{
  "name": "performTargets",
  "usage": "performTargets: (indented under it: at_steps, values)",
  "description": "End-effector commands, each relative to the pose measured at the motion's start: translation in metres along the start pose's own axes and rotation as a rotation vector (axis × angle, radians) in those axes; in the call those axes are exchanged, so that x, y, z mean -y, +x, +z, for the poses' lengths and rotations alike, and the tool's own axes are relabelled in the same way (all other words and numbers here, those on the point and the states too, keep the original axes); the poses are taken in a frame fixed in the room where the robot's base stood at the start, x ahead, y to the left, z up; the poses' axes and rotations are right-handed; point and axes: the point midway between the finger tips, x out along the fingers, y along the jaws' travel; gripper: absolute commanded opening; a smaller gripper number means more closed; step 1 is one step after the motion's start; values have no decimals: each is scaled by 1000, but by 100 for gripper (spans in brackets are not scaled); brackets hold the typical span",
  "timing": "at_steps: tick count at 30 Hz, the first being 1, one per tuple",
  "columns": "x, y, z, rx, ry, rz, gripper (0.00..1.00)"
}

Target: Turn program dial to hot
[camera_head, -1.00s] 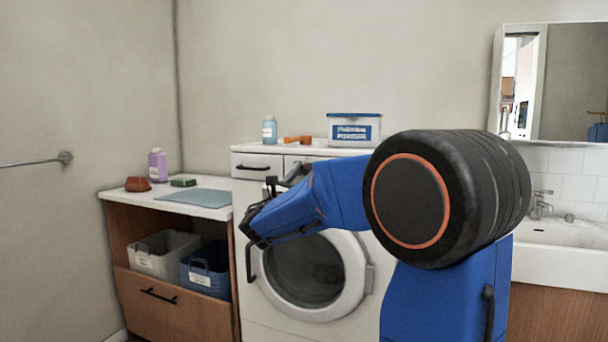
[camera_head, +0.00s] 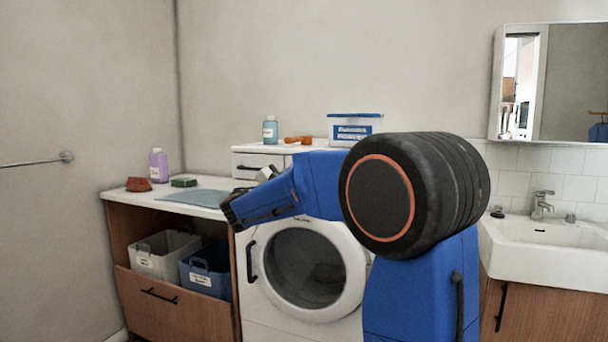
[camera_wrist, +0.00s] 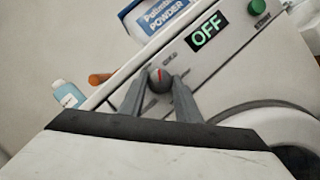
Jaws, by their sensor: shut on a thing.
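The program dial (camera_wrist: 159,77) is a dark round knob with a red mark, on the washing machine's front panel in the wrist view. My gripper (camera_wrist: 160,88) has its two grey fingers on either side of the dial, shut on it. A display (camera_wrist: 206,32) on the panel reads "OFF" in green. In the head view my arm hides the dial and the panel, and my gripper (camera_head: 232,212) shows only in part at the machine's upper left. The washing machine (camera_head: 258,315) has its round door (camera_head: 356,284) closed.
A green button (camera_wrist: 257,6) sits beyond the display. A powder box (camera_head: 356,132), a blue bottle (camera_head: 270,130) and an orange scoop (camera_head: 293,140) stand on top. A counter (camera_head: 186,206) is at left, a sink (camera_head: 560,236) at right.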

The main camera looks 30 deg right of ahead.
Motion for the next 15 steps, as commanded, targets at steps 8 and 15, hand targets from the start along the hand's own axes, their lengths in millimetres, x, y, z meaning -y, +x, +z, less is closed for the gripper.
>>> performTargets:
  at_steps: [8,15]
  values:
    - [-2,0,0,0,243,-102,8]
    - [-3,0,0,0,454,-190,8]
